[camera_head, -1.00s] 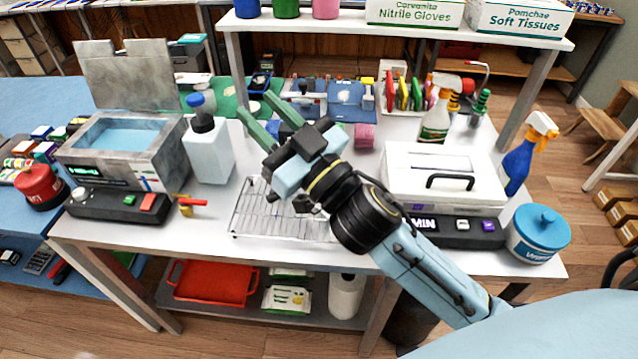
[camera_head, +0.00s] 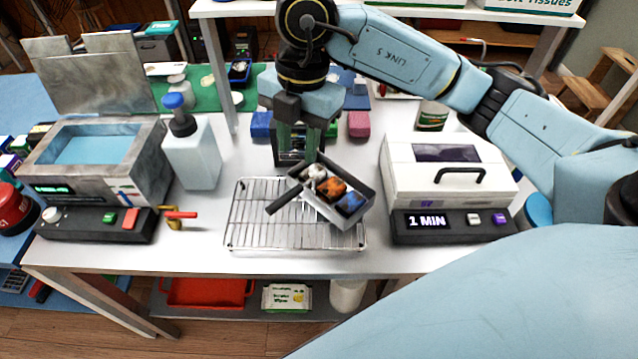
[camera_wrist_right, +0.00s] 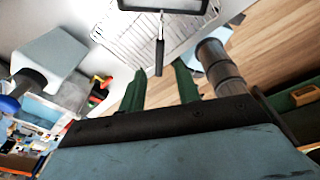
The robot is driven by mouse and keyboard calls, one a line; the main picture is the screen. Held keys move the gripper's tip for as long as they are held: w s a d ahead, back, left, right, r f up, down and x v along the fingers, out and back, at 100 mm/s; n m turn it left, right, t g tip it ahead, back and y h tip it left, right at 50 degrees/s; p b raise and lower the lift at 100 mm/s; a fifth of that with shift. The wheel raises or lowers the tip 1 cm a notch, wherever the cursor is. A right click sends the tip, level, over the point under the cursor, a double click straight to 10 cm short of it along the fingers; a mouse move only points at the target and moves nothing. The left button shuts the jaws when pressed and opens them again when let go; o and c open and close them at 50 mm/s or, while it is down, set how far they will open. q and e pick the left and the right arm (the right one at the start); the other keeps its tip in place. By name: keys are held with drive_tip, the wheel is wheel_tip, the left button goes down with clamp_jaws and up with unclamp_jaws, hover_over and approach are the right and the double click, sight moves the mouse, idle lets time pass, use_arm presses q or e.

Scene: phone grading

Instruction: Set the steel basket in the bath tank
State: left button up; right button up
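The steel basket (camera_head: 358,217) is a small grey tray with white, orange and blue items in it. It rests at an angle on or just over the wire rack (camera_head: 245,225), its dark handle (camera_head: 285,202) pointing to the lower left. My right gripper (camera_head: 300,140) points down just behind the basket. In the right wrist view its green fingers (camera_wrist_right: 160,88) are apart, with the basket's handle (camera_wrist_right: 160,55) ahead between their tips. I see no grip on it. The bath tank (camera_head: 148,160) stands at the left, its lid up and blue liquid (camera_head: 95,149) inside. My left gripper is out of view.
A white bottle with a blue cap (camera_head: 192,158) stands between tank and rack. A red-handled valve (camera_head: 178,215) sits in front of it. A white lidded box (camera_head: 410,175) with a "1 MIN" panel (camera_head: 430,222) is at the right. A shelf post (camera_head: 218,75) rises behind.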

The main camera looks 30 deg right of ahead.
sight(314, 180)
drive_tip(key=shift+m+h, duration=0.5)
drive_tip(key=shift+h, duration=0.2)
drive_tip(key=d+f, duration=0.1)
drive_tip(key=f, duration=0.1)
drive_tip(key=d+f, duration=0.1)
drive_tip(key=f, duration=0.1)
drive_tip(key=f+b, duration=0.1)
drive_tip(key=f, duration=0.2)
drive_tip(key=shift+w+d, duration=0.35)
drive_tip(key=shift+d, duration=0.05)
drive_tip(key=shift+f, duration=0.45)
drive_tip(key=f, duration=0.4)
drive_tip(key=shift+d+f+b, duration=0.2)
drive_tip(key=shift+b, duration=0.1)
drive_tip(key=shift+f, duration=0.15)
clamp_jaws()
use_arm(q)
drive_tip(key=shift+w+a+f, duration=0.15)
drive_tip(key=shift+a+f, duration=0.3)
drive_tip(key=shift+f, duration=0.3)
use_arm(e)
drive_tip(key=shift+w, duration=0.1)
